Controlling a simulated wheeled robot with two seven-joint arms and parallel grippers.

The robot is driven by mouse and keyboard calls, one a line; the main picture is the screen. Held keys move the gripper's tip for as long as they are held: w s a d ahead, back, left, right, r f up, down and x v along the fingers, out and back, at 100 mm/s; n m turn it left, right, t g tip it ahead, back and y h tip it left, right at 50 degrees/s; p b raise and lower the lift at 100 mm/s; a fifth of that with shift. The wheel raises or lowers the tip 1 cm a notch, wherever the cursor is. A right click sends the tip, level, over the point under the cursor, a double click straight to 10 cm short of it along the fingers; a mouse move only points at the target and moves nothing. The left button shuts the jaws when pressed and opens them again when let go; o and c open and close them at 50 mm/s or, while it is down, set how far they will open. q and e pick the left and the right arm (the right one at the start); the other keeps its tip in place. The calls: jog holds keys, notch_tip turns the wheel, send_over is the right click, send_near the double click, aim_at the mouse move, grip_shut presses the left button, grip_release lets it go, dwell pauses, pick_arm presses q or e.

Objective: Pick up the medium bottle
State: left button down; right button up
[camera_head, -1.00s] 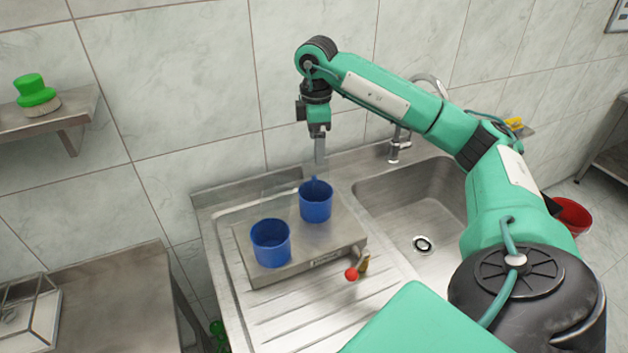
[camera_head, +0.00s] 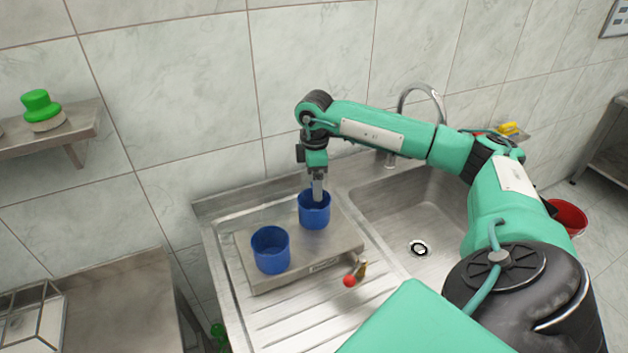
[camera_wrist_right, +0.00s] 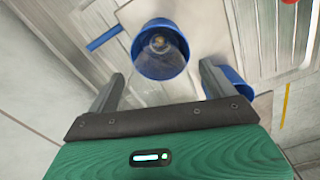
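I cannot pick out a medium bottle in either view. Two blue cups stand on a raised steel platform (camera_head: 335,244) on the drainboard, a rear cup (camera_head: 314,216) and a front cup (camera_head: 271,256). My right gripper (camera_head: 318,196) points down at the rear cup, its fingertips by the rim; the head view does not show whether they touch it. In the right wrist view the gripper (camera_wrist_right: 160,80) is open with nothing between its fingers. One blue cup (camera_wrist_right: 160,66) lies beyond the gap, something small and brownish inside it. My left gripper is out of view.
A red ball knob (camera_head: 349,281) sticks out at the platform's front. A sink basin (camera_head: 425,215) with a tall faucet (camera_head: 421,88) lies to the right. A steel table (camera_head: 120,300) stands at left.

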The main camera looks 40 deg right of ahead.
jog(key=c, duration=1)
jog(key=shift+o, duration=0.2)
jog(key=shift+r, duration=0.15)
notch_tip(320, 180, up, 10)
jog(key=b, duration=0.2)
jog(key=shift+b, duration=0.35)
notch_tip(320, 180, up, 24)
jog(key=p, duration=1.6)
jog(key=shift+f, duration=0.2)
